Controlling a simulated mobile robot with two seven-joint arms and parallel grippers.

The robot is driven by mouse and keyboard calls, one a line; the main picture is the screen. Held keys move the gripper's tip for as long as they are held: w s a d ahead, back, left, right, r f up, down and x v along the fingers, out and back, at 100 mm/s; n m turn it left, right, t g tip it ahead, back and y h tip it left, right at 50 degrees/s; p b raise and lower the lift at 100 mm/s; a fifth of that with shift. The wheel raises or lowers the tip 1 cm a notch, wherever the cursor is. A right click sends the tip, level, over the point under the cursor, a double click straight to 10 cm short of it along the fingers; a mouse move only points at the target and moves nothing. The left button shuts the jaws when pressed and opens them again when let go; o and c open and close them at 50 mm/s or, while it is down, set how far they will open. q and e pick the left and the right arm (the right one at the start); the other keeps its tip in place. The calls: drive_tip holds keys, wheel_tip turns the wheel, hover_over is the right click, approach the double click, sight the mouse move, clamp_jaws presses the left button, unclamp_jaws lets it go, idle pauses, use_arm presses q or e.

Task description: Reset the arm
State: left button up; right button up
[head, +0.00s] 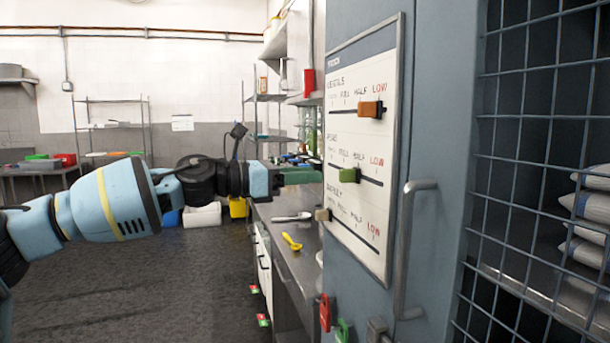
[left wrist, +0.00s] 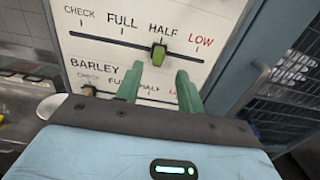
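My left arm (head: 120,200) reaches in from the left in the head view. Its gripper (head: 308,176) has green fingers that point at the white slider board (head: 386,222). In the left wrist view the two fingers of the left gripper (left wrist: 160,74) stand apart and nothing is between them. The green slider knob (head: 349,175) is just beyond the fingertips, apart from them. My right gripper is not in view.
The board also has an orange knob (head: 371,109) above and a tan knob (head: 322,215) below. A metal door handle (head: 407,245) juts out right of the board. A counter (head: 294,262) with a yellow utensil (head: 291,241) lies below. Open floor (head: 150,295) is at left.

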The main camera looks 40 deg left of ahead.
use_arm(q)
drive_tip(key=shift+s+a, duration=0.1)
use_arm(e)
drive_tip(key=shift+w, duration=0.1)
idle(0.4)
